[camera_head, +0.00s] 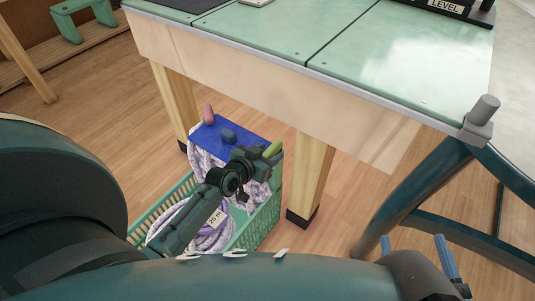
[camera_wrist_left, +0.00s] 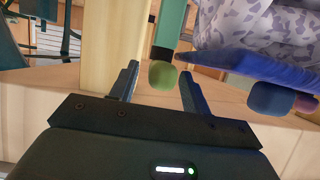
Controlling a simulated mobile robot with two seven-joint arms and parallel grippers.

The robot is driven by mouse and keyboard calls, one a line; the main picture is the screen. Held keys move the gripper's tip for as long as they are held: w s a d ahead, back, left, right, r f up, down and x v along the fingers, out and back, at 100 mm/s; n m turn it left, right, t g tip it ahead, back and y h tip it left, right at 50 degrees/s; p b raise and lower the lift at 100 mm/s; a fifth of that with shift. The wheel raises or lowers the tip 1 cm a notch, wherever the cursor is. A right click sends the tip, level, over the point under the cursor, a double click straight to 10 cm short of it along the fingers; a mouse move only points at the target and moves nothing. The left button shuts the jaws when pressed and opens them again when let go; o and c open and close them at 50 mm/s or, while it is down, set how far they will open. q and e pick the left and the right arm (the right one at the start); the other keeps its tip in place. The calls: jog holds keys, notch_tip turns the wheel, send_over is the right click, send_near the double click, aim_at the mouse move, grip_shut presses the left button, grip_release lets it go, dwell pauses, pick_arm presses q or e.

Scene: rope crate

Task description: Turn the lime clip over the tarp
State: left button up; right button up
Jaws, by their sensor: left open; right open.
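The lime clip (camera_head: 272,150) is at the right edge of the green crate (camera_head: 265,222), beside the blue tarp (camera_head: 206,136). In the left wrist view the lime clip (camera_wrist_left: 163,75) sits between the fingertips of my left gripper (camera_wrist_left: 160,88), which is open with gaps on both sides. My left gripper (camera_head: 258,157) partly hides the clip and tarp edge in the head view. The tarp (camera_wrist_left: 235,65) lies over coiled rope (camera_head: 200,160). A blue clip (camera_head: 229,136) and a pink clip (camera_head: 209,114) are on it. My right gripper (camera_head: 418,250) is open and empty, low at the right.
A green-topped workbench (camera_head: 390,50) stands above and behind the crate. Its wooden legs (camera_head: 312,170) rise close to the crate's right side. A grey clamp (camera_head: 480,120) sits on the bench corner. Open wooden floor lies to the left of the crate.

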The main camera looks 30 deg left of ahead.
pick_arm(q)
jog(key=shift+c, duration=0.4)
grip_shut()
